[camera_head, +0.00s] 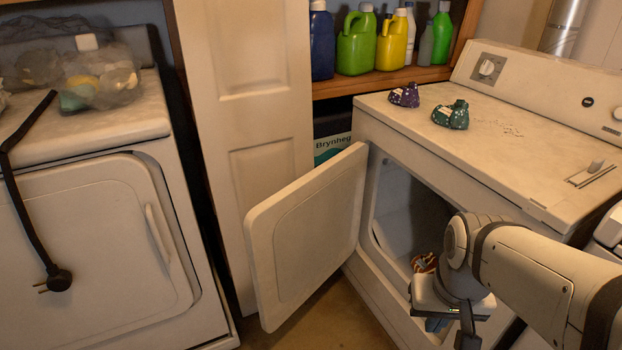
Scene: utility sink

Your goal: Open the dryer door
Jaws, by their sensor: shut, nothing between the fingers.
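The white machine (500,150) on the right, which I take for the dryer, has its front door (308,235) standing wide open, swung out to the left. Its dark drum opening (408,210) is exposed. A striped orange and dark item (424,263) shows at the lower part of the opening, partly hidden by my arm. My gripper (467,338) points down in front of the opening, at the bottom of the view, apart from the door. It is shut and holds nothing; its lower end is close to the picture edge.
Another white machine (90,240) stands at the left with its door closed and a black cord and plug (57,280) hanging over it. Two small patterned items (451,114) lie on the right machine. Bottles (357,40) stand on a shelf behind. Some floor (335,322) is free below the open door.

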